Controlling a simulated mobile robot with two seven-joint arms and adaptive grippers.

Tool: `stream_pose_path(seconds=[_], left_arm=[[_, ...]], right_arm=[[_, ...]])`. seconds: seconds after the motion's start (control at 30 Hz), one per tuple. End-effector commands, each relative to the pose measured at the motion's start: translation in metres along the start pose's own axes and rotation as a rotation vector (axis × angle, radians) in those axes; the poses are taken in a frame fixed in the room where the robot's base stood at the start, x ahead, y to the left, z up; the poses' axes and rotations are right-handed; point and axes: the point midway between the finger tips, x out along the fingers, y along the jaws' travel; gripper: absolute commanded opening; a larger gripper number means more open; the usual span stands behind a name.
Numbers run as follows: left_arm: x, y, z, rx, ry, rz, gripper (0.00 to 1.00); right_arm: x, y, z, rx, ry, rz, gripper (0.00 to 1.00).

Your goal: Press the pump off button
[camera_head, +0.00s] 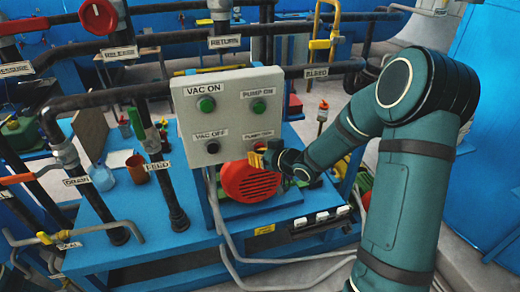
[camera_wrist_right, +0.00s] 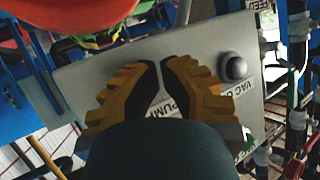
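The grey control panel (camera_head: 228,110) has a green VAC ON button (camera_head: 206,104), a green PUMP ON button (camera_head: 259,107) and a dark VAC OFF button (camera_head: 212,147). The lower right label, partly covered, begins with PUMP; the pump off button (camera_head: 260,148) beneath it is mostly hidden by my right gripper (camera_head: 262,158). In the right wrist view the yellow fingers of this gripper (camera_wrist_right: 159,66) lie in front of the panel (camera_wrist_right: 100,66), tips nearly together and empty. Contact with the button cannot be told. The dark VAC OFF knob (camera_wrist_right: 232,67) is beside the fingers. My left gripper is out of view.
A red motor (camera_head: 250,181) sits just below the panel; its red shape also fills the upper left of the right wrist view (camera_wrist_right: 60,18). Black labelled pipes (camera_head: 166,185) rise left of the panel. A blue bench (camera_head: 130,240) lies beneath.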

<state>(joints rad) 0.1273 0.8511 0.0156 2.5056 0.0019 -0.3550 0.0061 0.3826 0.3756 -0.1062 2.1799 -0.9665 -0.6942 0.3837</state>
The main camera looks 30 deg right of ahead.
Motion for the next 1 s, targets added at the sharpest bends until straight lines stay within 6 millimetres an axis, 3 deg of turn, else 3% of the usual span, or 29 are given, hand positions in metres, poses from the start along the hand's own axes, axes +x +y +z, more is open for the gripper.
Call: stream_pose_path(seconds=[1.0], left_arm=[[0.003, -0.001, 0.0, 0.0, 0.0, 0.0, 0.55]], right_arm=[[-0.015, -0.008, 0.007, 0.0, 0.001, 0.0, 0.0]])
